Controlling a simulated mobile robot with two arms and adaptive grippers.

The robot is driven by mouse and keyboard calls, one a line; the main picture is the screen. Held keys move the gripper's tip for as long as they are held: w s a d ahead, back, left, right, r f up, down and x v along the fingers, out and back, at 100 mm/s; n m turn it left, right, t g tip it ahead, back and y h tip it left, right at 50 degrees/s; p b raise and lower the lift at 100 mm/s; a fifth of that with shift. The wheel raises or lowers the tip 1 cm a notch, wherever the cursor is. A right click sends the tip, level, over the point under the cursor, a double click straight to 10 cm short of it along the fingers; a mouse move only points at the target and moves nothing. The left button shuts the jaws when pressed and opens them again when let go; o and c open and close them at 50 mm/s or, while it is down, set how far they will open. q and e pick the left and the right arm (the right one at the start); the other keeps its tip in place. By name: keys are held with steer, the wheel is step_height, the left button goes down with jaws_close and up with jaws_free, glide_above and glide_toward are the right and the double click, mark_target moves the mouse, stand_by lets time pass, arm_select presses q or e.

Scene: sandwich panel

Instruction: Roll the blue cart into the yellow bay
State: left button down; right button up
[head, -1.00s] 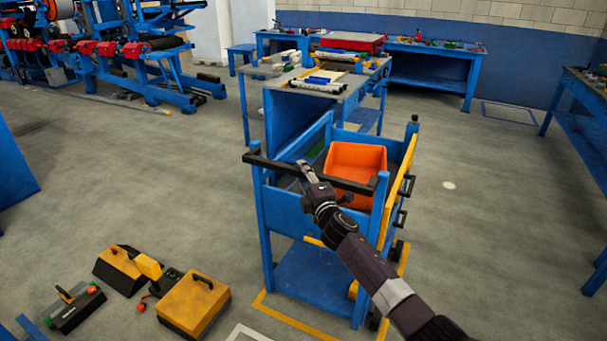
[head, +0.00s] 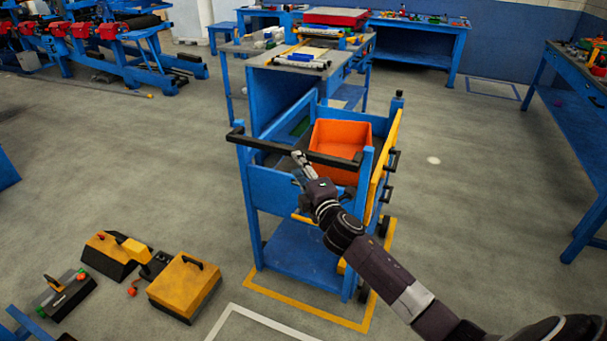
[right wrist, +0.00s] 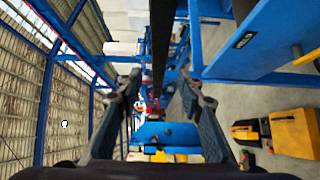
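The blue cart (head: 299,250) stands upright in the middle of the head view. It has a black handle bar (head: 256,142) across its near end and an orange bin (head: 341,139) on top. The yellow bay outline (head: 300,306) shows on the floor along the cart's near and right sides; its far part is hidden by the cart. My right gripper (head: 299,160) is at the handle bar. In the right wrist view its fingers (right wrist: 160,105) are spread, with the black bar (right wrist: 162,40) between them and a gap on each side. My left gripper is not in view.
A blue workbench (head: 275,90) stands just beyond the cart. Yellow-and-black boxes (head: 185,285) lie on the floor at the lower left. A white floor outline (head: 250,315) is near the bay. Another bench (head: 575,120) stands at the right.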

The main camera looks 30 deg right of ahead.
steer(key=s, duration=0.3)
steer(key=shift+s+a, duration=0.1)
steer(key=shift+a, duration=0.1)
stand_by(0.3)
steer(key=s+f+m+g, duration=0.2)
steer(key=s+f, duration=0.1)
steer(key=f, duration=0.9)
steer(key=s+f+m+g, duration=0.2)
steer(key=s+f+g, duration=0.1)
steer(key=f, duration=0.9)
steer(key=s+a+f+m+g, duration=0.1)
steer(key=s+f+m+g, duration=0.1)
steer(key=s+f, duration=0.65)
steer(key=s+a+f+m+g, duration=0.1)
steer(key=s+f+m+g, duration=0.15)
steer(key=s+f, duration=0.65)
steer(key=s+a+f+m+g, duration=0.2)
steer(key=s+f, duration=0.5)
steer(key=s, duration=0.4)
steer(key=s+a+f+m+g+y, duration=0.1)
steer(key=s+a+f+g, duration=0.2)
steer(key=s+f, duration=0.4)
steer(key=s+a+f+m+g+y, duration=0.1)
steer(key=s+a+f, duration=0.3)
steer(key=s, duration=1.3)
step_height(320, 180, down, 3)
steer(key=shift+s+f+m+g, duration=0.1)
steer(key=shift+s+m+g, duration=0.1)
steer(key=shift+m+g, duration=0.55)
